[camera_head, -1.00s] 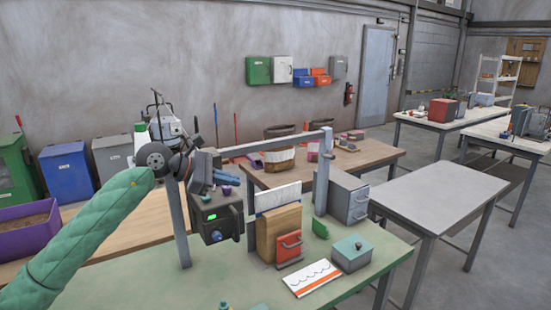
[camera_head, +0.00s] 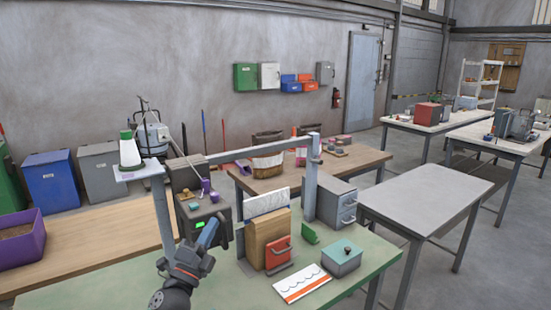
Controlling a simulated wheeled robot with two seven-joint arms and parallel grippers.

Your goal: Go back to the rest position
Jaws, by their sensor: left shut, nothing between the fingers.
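My left gripper (camera_head: 208,232) has blue fingers and a dark wrist. It is at the lower left, in front of the dark machine box (camera_head: 190,214) with the green display (camera_head: 200,224). The fingers are shut and hold nothing. They overlap the box in the picture; I cannot tell whether they touch it. My left arm comes up from the bottom edge. My right gripper is not in view.
The grey frame (camera_head: 164,215) stands on the green table (camera_head: 225,285). A wooden block (camera_head: 264,240), a red box (camera_head: 278,255), a printed sheet (camera_head: 302,283) and a grey box (camera_head: 341,259) are to the right. A grey table (camera_head: 425,197) is bare.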

